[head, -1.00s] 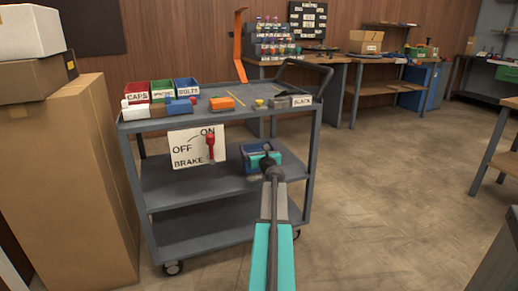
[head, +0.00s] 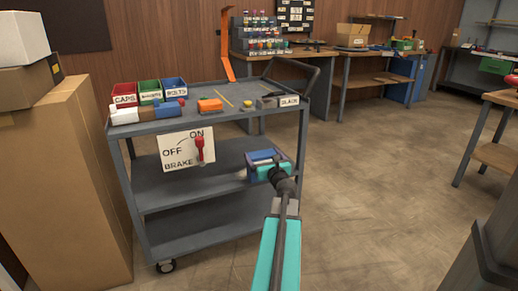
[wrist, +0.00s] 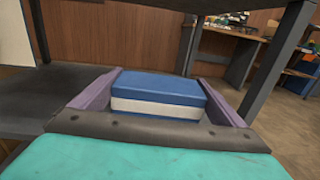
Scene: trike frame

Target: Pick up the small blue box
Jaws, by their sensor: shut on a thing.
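The small blue box (wrist: 160,84), blue with a white band along its side, is between the two purple fingers of my gripper (wrist: 158,92) in the wrist view. The fingers are shut on its two ends. In the head view the box (head: 262,154) shows at the front right of the cart's middle shelf (head: 190,185), with my teal gripper (head: 268,164) around it. My wrist hides part of it. I cannot tell whether its underside is clear of the shelf.
The cart's top (head: 200,117) is above the box, and a corner post (head: 301,135) stands close on the right. A brake sign with a red lever (head: 199,149) is to the left. Bins, including a red one (head: 124,94), stand on top. Floor (head: 390,180) to the right is open.

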